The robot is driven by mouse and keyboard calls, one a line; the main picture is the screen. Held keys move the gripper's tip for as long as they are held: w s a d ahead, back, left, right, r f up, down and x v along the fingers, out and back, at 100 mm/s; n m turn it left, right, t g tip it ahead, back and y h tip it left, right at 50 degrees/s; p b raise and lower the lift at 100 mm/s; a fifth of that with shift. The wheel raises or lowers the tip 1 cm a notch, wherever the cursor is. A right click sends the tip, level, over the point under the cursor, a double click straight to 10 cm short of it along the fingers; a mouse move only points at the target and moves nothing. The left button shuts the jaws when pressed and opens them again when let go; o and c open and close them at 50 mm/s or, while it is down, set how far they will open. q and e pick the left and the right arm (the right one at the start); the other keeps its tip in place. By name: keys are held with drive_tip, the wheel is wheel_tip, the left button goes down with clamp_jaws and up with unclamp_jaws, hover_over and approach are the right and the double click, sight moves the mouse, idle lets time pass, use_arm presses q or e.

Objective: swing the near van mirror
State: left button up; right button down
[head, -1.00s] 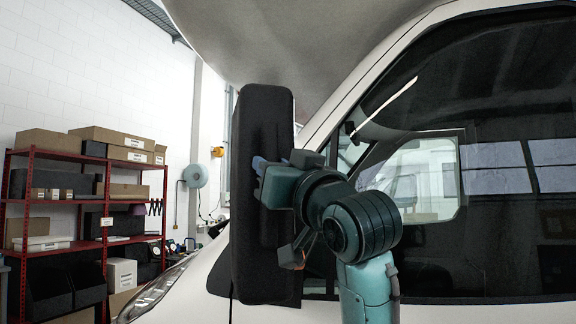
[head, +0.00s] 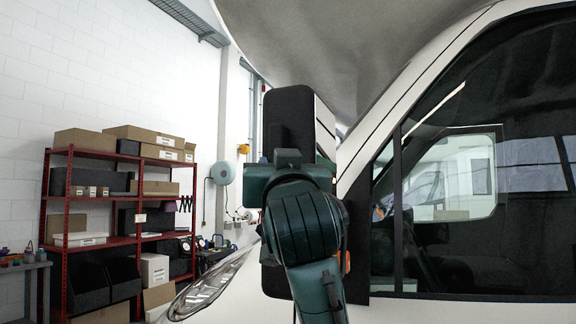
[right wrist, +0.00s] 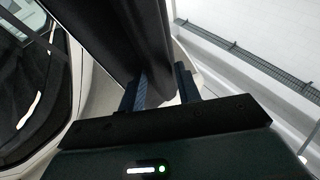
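The near van mirror (head: 289,108) is a tall black housing at the centre of the head view, beside the van's front side window. A lighter strip shows along its right side. My right arm stands in front of its lower half and hides that part and my right gripper's fingers. In the right wrist view the dark mirror housing (right wrist: 120,35) comes down from the top to the fingers of my right gripper (right wrist: 163,88). The left finger overlaps the housing's lower edge; contact is unclear. My left gripper is in neither view.
The white van body and side window (head: 510,190) fill the right of the head view, with its headlight (head: 212,283) below left of the mirror. A red shelf rack (head: 68,235) with boxes stands at the left against a white wall.

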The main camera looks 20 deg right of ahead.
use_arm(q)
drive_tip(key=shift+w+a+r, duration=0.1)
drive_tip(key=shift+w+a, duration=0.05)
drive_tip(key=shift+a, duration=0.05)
use_arm(e)
drive_tip(key=shift+w+a+r, duration=0.15)
drive_tip(key=shift+w+a, duration=0.15)
drive_tip(key=shift+w, duration=0.15)
drive_tip(key=c, duration=1.2)
unclamp_jaws()
use_arm(q)
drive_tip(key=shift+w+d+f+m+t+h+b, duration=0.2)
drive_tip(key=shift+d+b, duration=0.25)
drive_tip(key=shift+b, duration=0.6)
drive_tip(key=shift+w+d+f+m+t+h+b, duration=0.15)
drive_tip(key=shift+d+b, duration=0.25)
drive_tip(key=shift+b, duration=0.65)
use_arm(e)
drive_tip(key=v, duration=1.3)
drive_tip(key=shift+a, duration=0.3)
